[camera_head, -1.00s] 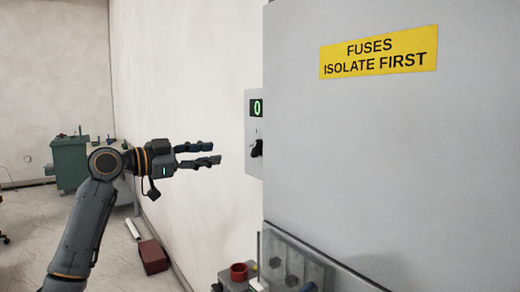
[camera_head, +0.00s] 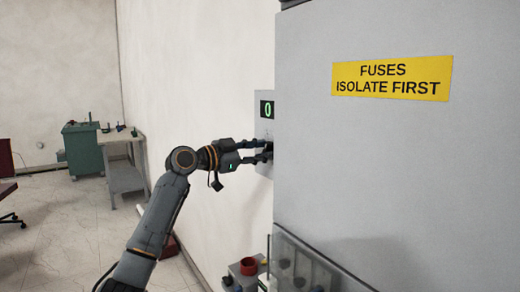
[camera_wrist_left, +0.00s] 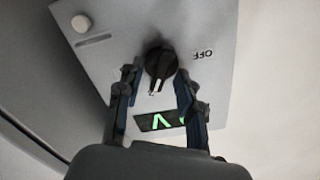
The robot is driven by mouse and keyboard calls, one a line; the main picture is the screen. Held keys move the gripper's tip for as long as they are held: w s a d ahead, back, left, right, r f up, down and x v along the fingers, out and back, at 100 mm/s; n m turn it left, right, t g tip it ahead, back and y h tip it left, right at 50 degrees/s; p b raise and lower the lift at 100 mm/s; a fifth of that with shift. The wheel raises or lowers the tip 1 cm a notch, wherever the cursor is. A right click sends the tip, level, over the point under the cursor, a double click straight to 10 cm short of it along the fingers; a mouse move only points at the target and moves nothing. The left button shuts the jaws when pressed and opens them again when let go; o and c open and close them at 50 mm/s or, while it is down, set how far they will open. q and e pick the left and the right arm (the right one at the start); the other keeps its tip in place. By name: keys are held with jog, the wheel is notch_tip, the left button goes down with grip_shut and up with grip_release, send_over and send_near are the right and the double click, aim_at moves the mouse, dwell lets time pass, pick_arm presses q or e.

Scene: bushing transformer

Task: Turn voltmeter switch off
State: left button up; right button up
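The voltmeter box (camera_head: 263,100) is on the wall, partly hidden behind the grey cabinet in the head view. Its green display (camera_head: 267,109) reads 0. In the left wrist view the box face (camera_wrist_left: 120,40) appears turned over, with a black rotary switch (camera_wrist_left: 158,62), a printed OFF label (camera_wrist_left: 203,54) and a green display (camera_wrist_left: 160,121). The switch's white mark points toward the display, not at OFF. My left gripper (camera_head: 268,151) is at the box; in the wrist view its open fingers (camera_wrist_left: 157,80) straddle the switch, with no clear contact visible. My right gripper is not in view.
A grey cabinet (camera_head: 400,190) with a yellow fuse label (camera_head: 392,78) stands close on the right. Below are a red cup-like part (camera_head: 248,266) and a clear cover (camera_head: 310,265). A green cabinet (camera_head: 84,150) and a side table (camera_head: 125,175) stand far left.

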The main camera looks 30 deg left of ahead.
pick_arm(q)
jog(key=shift+c, duration=1)
grip_shut()
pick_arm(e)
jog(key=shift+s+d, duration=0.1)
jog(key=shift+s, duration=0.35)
pick_arm(q)
jog(key=shift+n, duration=0.3)
jog(key=n+p, duration=0.1)
jog(key=n, duration=0.3)
jog(key=shift+a+r, duration=0.1)
jog(key=shift+a, duration=0.05)
jog(key=shift+w+a+f+n+p, duration=0.15)
jog(key=shift+n+p, duration=2.3)
jog(key=shift+n, duration=2.3)
jog(key=shift+s+a+f+n+p, duration=0.1)
jog(key=shift+n+p, duration=2.3)
jog(key=shift+n, duration=2.35)
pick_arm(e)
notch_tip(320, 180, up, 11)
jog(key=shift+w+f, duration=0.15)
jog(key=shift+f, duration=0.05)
pick_arm(q)
jog(key=shift+n, duration=0.3)
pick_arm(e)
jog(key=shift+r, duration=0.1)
